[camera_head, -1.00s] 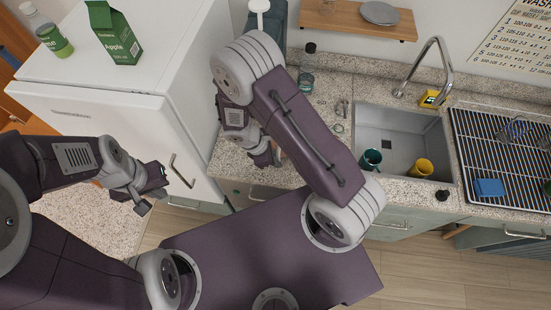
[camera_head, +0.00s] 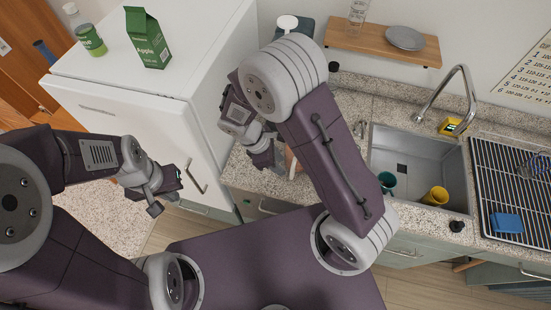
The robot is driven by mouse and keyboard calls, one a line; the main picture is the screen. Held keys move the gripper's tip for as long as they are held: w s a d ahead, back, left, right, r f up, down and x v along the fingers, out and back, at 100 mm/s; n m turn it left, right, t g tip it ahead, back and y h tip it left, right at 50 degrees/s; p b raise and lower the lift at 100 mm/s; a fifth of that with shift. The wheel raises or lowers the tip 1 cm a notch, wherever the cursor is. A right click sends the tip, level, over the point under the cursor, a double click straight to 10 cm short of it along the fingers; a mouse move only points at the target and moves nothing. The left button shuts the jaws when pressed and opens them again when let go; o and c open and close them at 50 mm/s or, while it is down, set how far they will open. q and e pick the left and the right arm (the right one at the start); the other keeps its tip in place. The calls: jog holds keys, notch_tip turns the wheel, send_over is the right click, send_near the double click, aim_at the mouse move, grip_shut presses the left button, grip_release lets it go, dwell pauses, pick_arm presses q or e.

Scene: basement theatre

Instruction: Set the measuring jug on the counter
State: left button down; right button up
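I cannot make out a measuring jug for certain. A clear vessel with blue tints (camera_head: 534,165) stands on the drying rack at the right edge, too unclear to name. The speckled counter (camera_head: 352,103) runs along the back wall around the sink. My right gripper (camera_head: 268,158) is over the counter's left end, beside the fridge. My own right arm covers much of it; a small orange-brown and white patch shows beside it, and I cannot tell what that is. My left gripper (camera_head: 168,195) is in front of the fridge door, fingers apart, with nothing seen between them.
The sink (camera_head: 408,150) holds a teal cup (camera_head: 386,180) and a yellow cup (camera_head: 435,196). A blue sponge (camera_head: 507,223) lies on the rack (camera_head: 490,180). A wooden shelf (camera_head: 375,42) carries plates and glasses. The white fridge (camera_head: 130,100) bears a green carton (camera_head: 148,38).

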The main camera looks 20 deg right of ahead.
jog(key=s+d+r+m+t+y, duration=0.2)
jog(key=s+d+r+m+y, duration=0.4)
jog(key=m, duration=1)
notch_tip(320, 180, down, 8)
jog(key=w+h+b, duration=0.1)
jog(key=b, duration=0.8)
jog(key=shift+a, duration=0.15)
